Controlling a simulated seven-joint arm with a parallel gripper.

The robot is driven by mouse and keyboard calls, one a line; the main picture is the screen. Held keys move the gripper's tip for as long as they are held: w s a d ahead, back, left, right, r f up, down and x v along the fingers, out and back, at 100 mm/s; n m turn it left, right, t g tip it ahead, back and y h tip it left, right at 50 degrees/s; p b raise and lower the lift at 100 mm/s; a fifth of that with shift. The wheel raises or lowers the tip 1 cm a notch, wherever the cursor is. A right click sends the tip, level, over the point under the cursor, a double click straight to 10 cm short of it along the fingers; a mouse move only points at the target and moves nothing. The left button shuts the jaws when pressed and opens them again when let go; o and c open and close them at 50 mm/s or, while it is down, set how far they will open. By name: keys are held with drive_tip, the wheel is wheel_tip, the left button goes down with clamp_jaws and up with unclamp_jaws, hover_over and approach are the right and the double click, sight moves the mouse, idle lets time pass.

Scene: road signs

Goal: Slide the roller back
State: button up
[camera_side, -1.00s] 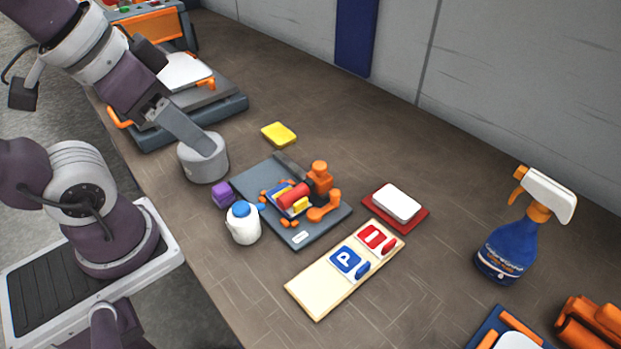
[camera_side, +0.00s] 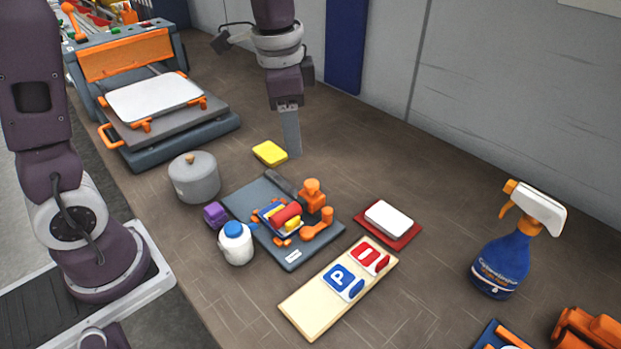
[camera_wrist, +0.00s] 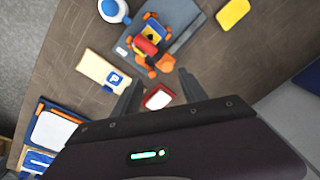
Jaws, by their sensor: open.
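A red roller (camera_side: 286,215) lies over blue and yellow pieces on a dark grey board (camera_side: 296,262), beside an upright orange post (camera_side: 312,193) and an orange handle piece (camera_side: 318,225). In the wrist view the red roller (camera_wrist: 147,45) shows near the top middle, beyond the fingertips. My gripper (camera_side: 292,153) is above the table behind the board, near the yellow block, apart from the roller. In the wrist view my gripper (camera_wrist: 160,86) has two spread fingers with nothing between them.
A lidded grey pot (camera_side: 195,178), a purple block (camera_side: 215,215) and a blue-capped white bottle (camera_side: 235,243) stand left of the board. A yellow block (camera_side: 269,153) lies behind it. A sign strip (camera_side: 310,305), a red-edged white pad (camera_side: 388,221) and a spray bottle (camera_side: 505,255) are rightward.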

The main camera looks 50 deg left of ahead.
drive_tip(key=m+g, duration=0.1)
drive_tip(key=m, duration=0.1)
hover_over(312, 183)
wheel_tip(312, 183, down, 6)
drive_tip(key=shift+f, duration=0.15)
wheel_tip(312, 183, down, 7)
drive_tip(key=shift+r, duration=0.15)
clamp_jaws()
idle(0.8)
